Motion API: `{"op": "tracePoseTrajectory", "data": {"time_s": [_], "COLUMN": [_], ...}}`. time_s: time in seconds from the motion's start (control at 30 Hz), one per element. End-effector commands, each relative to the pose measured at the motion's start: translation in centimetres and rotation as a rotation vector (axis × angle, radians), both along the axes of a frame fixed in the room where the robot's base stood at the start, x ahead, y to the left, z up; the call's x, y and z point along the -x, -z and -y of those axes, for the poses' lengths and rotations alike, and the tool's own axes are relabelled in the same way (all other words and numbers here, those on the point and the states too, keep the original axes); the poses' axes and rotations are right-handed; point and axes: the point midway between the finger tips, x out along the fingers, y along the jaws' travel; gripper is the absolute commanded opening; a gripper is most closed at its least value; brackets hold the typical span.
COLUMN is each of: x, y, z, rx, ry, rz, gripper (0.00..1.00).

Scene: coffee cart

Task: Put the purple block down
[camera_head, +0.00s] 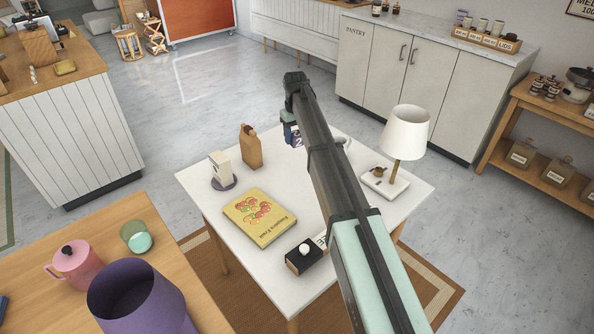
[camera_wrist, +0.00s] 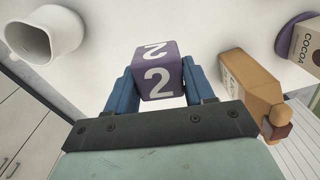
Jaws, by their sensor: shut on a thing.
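The purple block (camera_wrist: 157,82), marked with a white 2, is between the blue fingers of my gripper (camera_wrist: 160,78) in the wrist view. My gripper is shut on it. In the head view my gripper (camera_head: 290,128) and the purple block (camera_head: 296,137) are over the far edge area of the white table (camera_head: 215,262), partly hidden by my arm. I cannot tell whether the block touches the tabletop.
A yellow book (camera_head: 259,218), a lamp (camera_head: 405,135) and a dark box (camera_head: 303,258) also occupy the table.

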Motion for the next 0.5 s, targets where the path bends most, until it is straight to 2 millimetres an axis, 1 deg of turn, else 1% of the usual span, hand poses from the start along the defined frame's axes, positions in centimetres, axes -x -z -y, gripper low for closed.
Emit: {"op": "tracePoseTrajectory", "data": {"time_s": [0.03, 0.1, 0.2, 0.23, 0.37, 0.5], "x": [2.0, 3.4, 4.5, 4.2, 4.1, 4.1], "y": [0.1, 0.2, 0.3, 0.3, 0.4, 1.5], "z": [0.7, 1.1, 1.4, 1.3, 1.2, 1.2], "rx": [0.0, 0.001, 0.003, 0.003, 0.004, 0.004], "ry": [-0.015, -0.053, -0.121, -0.14, -0.192, -0.207], "rz": [0.0, -0.003, -0.007, -0.008, -0.01, -0.01], "gripper": [0.23, 0.23, 0.23, 0.23, 0.23, 0.23]}}
